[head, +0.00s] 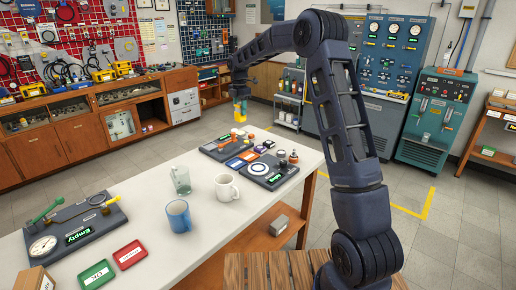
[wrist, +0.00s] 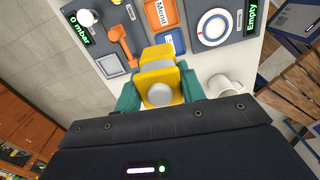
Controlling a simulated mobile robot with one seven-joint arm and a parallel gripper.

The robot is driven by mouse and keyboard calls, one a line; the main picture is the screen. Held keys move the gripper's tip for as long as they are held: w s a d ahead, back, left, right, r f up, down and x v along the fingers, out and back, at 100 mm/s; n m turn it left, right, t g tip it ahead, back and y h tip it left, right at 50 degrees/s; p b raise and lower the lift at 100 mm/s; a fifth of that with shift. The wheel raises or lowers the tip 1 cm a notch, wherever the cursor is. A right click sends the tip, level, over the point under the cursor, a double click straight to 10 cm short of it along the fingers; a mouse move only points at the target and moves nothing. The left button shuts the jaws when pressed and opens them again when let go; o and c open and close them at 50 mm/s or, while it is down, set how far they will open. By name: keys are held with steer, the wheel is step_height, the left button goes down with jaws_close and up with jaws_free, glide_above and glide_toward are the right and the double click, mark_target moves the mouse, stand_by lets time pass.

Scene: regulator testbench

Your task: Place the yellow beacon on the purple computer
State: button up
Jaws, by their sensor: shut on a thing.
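The yellow beacon (wrist: 162,80) is in my gripper (wrist: 158,92), between its teal fingers. It has yellow sides with a pale rounded part in the middle. In the head view the yellow beacon (head: 240,115) hangs below my gripper (head: 240,98), in the air near the far end of the white table. In the wrist view it appears in front of a grey instrument board.
The white table (head: 150,225) carries grey boards (head: 270,182) with displays, a clear glass (head: 181,180), a white mug (head: 227,188), a blue mug (head: 178,216), a red tray (head: 130,254) and a green tray (head: 97,275). Another board (head: 79,232) with a gauge is at left.

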steer(key=w+d+n, duration=0.1)
steer(key=w+d, duration=0.6)
steer(key=d, duration=0.3)
glide_above(260, 147)
step_height(260, 147, down, 19)
steer(key=shift+s, duration=0.15)
steer(key=shift+f, duration=0.1)
steer(key=o, duration=1.1)
steer(key=shift+c, duration=0.2)
